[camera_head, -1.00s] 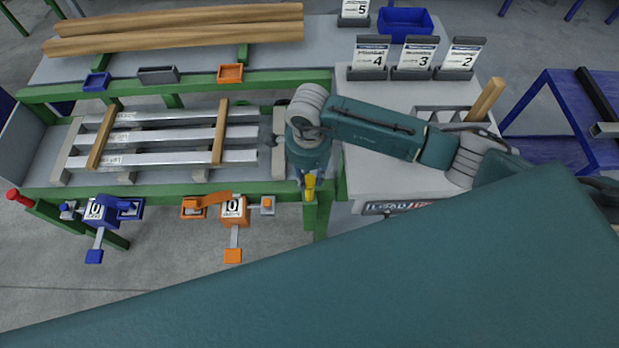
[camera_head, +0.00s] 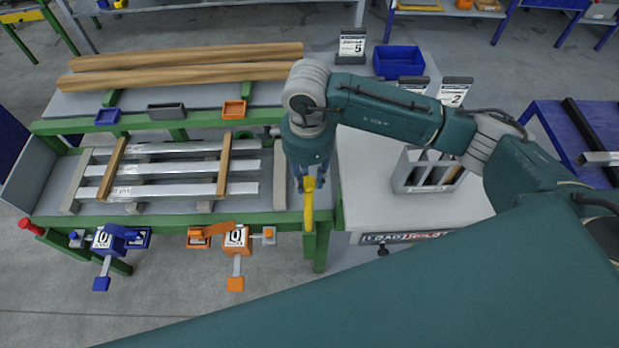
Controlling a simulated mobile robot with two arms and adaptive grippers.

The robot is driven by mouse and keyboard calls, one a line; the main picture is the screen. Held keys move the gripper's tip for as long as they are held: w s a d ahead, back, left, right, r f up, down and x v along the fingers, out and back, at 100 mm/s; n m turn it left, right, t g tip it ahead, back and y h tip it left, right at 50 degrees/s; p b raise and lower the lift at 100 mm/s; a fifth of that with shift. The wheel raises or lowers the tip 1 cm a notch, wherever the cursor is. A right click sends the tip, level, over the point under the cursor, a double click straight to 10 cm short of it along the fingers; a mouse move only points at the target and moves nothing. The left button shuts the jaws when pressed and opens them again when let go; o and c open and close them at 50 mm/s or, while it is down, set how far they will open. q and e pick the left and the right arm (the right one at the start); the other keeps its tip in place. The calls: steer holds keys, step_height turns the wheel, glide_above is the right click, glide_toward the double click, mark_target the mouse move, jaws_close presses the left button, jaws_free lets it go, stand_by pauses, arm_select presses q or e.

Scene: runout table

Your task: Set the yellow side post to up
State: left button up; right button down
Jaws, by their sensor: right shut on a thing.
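The yellow side post (camera_head: 309,212) stands at the right end of the green front rail of the runout table (camera_head: 180,219). It shows as a long upright yellow piece just below my gripper. My right gripper (camera_head: 308,182) reaches down over the table's right end and is shut on the top of the yellow post. The wrist hides part of the fingers and the post's upper end. My left gripper is not in view.
Metal bars (camera_head: 180,191) lie on the table under two wooden strips. Blue (camera_head: 104,239) and orange (camera_head: 237,239) stop units hang along the front rail. A grey cabinet (camera_head: 390,200) with a slotted holder (camera_head: 425,172) stands to the right. My teal arm link covers the lower right.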

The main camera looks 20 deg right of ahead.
steer(key=shift+a+r, duration=0.1)
steer(key=shift+a, duration=0.2)
steer(key=c, duration=1.4)
jaws_free()
steer(key=shift+c, duration=0.2)
steer(key=shift+o, duration=0.5)
steer(key=shift+a, duration=0.15)
step_height(320, 180, up, 12)
